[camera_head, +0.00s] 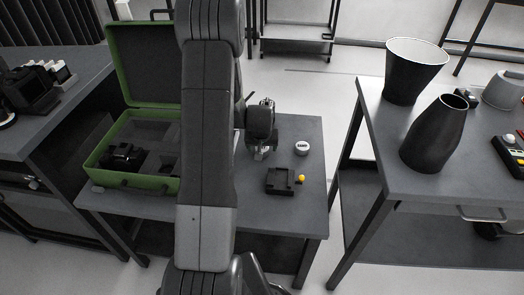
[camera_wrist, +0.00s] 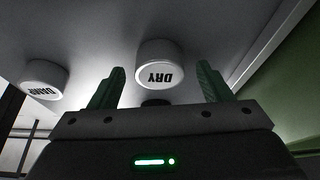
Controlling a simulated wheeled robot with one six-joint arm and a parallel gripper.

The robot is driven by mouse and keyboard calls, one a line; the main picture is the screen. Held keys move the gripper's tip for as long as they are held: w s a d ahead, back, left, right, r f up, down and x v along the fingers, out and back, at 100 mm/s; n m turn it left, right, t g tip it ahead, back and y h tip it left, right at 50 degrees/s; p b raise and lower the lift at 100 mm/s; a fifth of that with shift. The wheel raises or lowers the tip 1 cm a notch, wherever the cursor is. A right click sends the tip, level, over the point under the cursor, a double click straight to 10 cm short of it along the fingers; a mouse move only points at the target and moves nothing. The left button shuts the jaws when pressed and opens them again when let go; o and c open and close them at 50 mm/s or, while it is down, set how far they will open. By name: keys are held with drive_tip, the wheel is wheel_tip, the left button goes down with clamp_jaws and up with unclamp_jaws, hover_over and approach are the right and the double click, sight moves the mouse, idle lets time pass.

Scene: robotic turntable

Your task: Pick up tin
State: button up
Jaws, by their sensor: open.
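A tin with a white lid marked DRY (camera_wrist: 160,66) sits in the wrist view just beyond and between the fingertips of my gripper (camera_wrist: 158,82). The two green fingers are spread apart with nothing held. A second white-lidded tin, marked DAMP (camera_wrist: 44,80), is to the left in that view. In the head view my gripper (camera_head: 262,152) is low over the small table, and one white-lidded tin (camera_head: 302,148) stands to its right. The other tin cannot be made out there, near the gripper and arm.
An open green case (camera_head: 135,183) with dark contents is left of my arm. The right table (camera_head: 395,178) holds dark vases (camera_head: 432,135).

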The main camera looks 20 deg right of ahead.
drive_tip(key=shift+c, duration=0.4)
drive_tip(key=c, duration=1)
drive_tip(key=shift+r, duration=0.1)
